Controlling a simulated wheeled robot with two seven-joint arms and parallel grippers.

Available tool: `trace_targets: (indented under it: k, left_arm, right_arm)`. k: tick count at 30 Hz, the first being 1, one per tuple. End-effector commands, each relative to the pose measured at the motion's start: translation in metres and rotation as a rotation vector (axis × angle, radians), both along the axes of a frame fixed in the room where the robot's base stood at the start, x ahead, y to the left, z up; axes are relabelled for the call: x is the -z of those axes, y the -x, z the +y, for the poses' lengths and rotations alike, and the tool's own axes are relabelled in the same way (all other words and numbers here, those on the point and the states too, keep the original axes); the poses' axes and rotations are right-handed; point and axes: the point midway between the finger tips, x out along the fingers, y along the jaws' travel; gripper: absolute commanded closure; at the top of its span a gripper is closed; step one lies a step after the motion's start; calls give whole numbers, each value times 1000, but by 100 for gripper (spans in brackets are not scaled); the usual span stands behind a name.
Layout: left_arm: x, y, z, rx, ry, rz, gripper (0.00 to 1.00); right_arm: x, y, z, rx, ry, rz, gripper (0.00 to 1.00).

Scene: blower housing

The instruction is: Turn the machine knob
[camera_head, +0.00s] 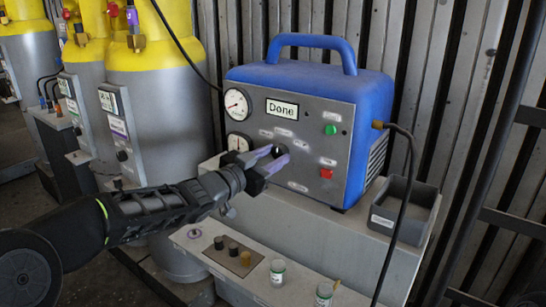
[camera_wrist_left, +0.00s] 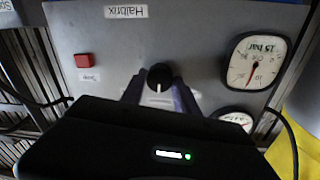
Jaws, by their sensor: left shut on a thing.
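The machine is a blue box with a grey front panel (camera_head: 318,120) and a blue handle. Its black knob (camera_head: 279,149) is on the lower left part of the panel, partly hidden by my fingers. In the left wrist view the round knob (camera_wrist_left: 159,76) has a white pointer line. My left gripper (camera_head: 276,156) reaches in from the left, shut on the knob with one finger on each side. It also shows in the left wrist view (camera_wrist_left: 160,95). The panel's display (camera_head: 282,109) reads "Done". My right gripper is not in view.
Two gauges (camera_head: 237,104) are left of the display. A green button (camera_head: 330,129) and a red button (camera_head: 326,173) are on the right. A grey bin (camera_head: 404,210) stands beside the machine. Small jars (camera_head: 278,271) stand on the lower ledge. Yellow-topped cylinders (camera_head: 150,80) are at left.

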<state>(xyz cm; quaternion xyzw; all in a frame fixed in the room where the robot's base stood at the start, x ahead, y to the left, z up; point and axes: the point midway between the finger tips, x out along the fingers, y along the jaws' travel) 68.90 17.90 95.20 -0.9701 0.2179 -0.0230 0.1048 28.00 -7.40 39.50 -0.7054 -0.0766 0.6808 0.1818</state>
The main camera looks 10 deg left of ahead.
Motion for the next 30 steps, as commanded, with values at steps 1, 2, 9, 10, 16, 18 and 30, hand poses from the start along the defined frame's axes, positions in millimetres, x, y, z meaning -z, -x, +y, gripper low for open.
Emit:
trace_targets:
  k: [1, 2, 9, 10, 16, 18, 30]
  left_arm:
    - [1, 0, 0, 0, -10, -4, 100]
    - [1, 0, 0, 0, -17, -6, 100]
    - [1, 0, -1, 1, -117, -46, 100]
    - [1, 0, -1, 1, -136, -54, 100]
    - [1, 0, -1, 1, -282, -113, 100]
    - [1, 0, -1, 1, -342, -137, 100]
    - [1, 0, -1, 1, -691, -275, 100]
  right_arm:
    - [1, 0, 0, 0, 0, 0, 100]
    - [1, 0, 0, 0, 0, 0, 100]
    - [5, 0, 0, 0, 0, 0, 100]
    - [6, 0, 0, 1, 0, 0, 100]
    - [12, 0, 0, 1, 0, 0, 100]
    - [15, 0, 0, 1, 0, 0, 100]
    - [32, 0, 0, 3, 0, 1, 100]
